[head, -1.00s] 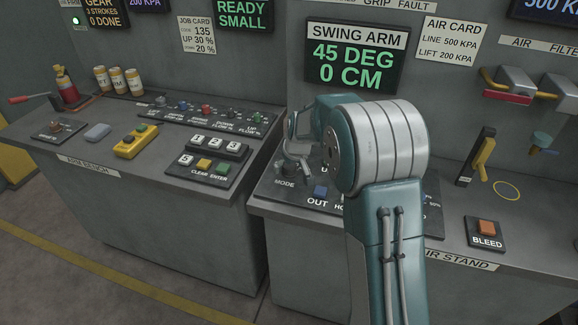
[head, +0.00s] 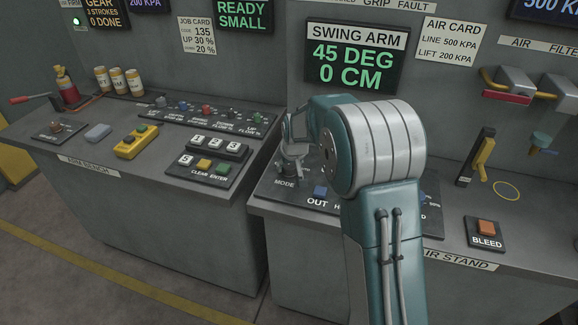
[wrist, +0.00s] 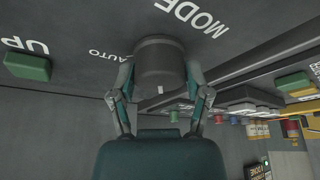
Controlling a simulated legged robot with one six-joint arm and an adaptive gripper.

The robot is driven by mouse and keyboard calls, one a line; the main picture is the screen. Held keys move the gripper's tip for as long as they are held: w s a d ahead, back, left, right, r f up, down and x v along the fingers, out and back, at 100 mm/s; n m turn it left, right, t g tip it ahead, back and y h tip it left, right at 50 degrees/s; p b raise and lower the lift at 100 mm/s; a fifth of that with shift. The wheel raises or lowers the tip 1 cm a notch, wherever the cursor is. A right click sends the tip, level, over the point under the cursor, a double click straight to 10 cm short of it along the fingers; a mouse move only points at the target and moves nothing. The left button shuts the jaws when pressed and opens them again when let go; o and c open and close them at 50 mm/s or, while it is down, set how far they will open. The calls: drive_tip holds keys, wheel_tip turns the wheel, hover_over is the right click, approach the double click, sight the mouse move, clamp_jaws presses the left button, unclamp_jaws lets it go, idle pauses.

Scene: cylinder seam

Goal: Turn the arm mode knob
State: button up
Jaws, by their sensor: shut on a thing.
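The mode knob (wrist: 160,68) is a dark round knob with a small white mark, in the middle of the wrist view. My gripper (wrist: 160,85) has one finger on each side of it and is shut on it. "MODE" and "AUTO" labels show on the panel beside the knob. In the head view my gripper (head: 291,163) is at the panel's left part, just above the MODE label; the knob is mostly hidden there by the fingers. The swing arm display (head: 353,65) reads 45 DEG, 0 CM.
A blue OUT button (head: 320,192) sits close to the right of the knob. A green UP button (wrist: 28,66) shows in the wrist view. The left bench has a keypad (head: 213,155) and a yellow pendant (head: 137,141). My arm covers much of the panel.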

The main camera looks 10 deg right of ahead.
drive_tip(key=m+h, duration=0.1)
drive_tip(key=m, duration=0.3)
drive_tip(key=m+h, duration=0.1)
drive_tip(key=m, duration=0.1)
drive_tip(key=shift+s+f+m+g+h, duration=0.15)
drive_tip(key=shift+f+m+g+h, duration=0.15)
drive_tip(key=shift+m+g, duration=0.1)
idle(0.4)
drive_tip(key=o, duration=1.2)
drive_tip(key=shift+a, duration=0.1)
drive_tip(key=shift+r, duration=0.1)
drive_tip(key=shift+r, duration=0.1)
drive_tip(key=shift+r, duration=0.45)
drive_tip(key=v, duration=1.1)
drive_tip(key=shift+a+f, duration=0.1)
drive_tip(key=shift+a, duration=0.05)
